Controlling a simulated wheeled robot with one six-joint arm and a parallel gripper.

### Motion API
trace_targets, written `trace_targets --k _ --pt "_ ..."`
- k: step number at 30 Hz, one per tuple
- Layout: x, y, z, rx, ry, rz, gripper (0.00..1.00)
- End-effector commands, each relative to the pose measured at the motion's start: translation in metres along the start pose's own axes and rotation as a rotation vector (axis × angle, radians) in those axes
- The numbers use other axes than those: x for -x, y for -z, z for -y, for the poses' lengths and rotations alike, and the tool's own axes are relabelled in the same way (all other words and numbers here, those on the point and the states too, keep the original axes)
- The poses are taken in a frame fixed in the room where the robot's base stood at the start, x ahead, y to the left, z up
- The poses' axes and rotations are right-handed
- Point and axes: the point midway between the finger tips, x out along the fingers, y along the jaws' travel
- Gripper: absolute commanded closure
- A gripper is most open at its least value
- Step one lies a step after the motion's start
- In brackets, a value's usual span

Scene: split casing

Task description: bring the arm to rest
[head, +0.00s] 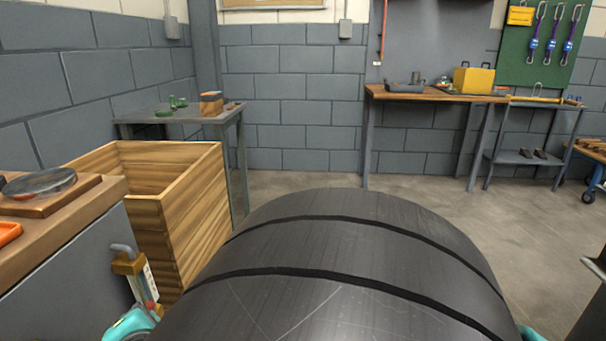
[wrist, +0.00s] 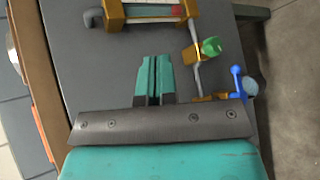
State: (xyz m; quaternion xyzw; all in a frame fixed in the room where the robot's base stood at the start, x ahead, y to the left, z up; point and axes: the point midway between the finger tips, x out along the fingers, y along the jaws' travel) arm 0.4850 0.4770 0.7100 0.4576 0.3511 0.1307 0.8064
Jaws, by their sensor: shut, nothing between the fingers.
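My gripper (wrist: 156,60) shows in the wrist view with its two teal fingers together and nothing between them. It is in front of a grey panel (wrist: 85,60). A brass-ended gauge tube (wrist: 150,12) with a red section lies above the fingertips in that view, apart from them as far as I can tell. The gauge (head: 143,280) also shows at the lower left of the head view, beside the grey bench side. A teal part of my arm (head: 135,325) is just below it there. My gripper's fingers cannot be made out in the head view.
Right of the fingers are a green knob (wrist: 211,46) and a blue lever (wrist: 238,82). In the head view, a wooden crate (head: 190,215) stands left, by a bench holding a round metal piece (head: 40,183). Open floor (head: 300,180) lies towards the back wall.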

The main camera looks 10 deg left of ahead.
Motion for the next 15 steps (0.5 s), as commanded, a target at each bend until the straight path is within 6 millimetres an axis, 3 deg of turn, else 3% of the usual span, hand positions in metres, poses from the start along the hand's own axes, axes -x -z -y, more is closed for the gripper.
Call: trace_targets --k 1,5,6,9,12,15 --pt "0.0 -0.045 -0.004 -0.133 0.07 0.022 1.0" --pt "0.026 -0.146 0.012 -0.538 0.294 0.059 1.0" --pt "0.041 -0.174 0.019 -0.665 0.36 0.074 1.0" --pt "0.09 -0.232 0.039 -0.974 0.513 0.117 1.0" --pt "0.151 -0.27 0.061 -1.256 0.654 0.164 1.0" --pt "0.207 -0.287 0.08 -1.479 0.767 0.208 1.0"
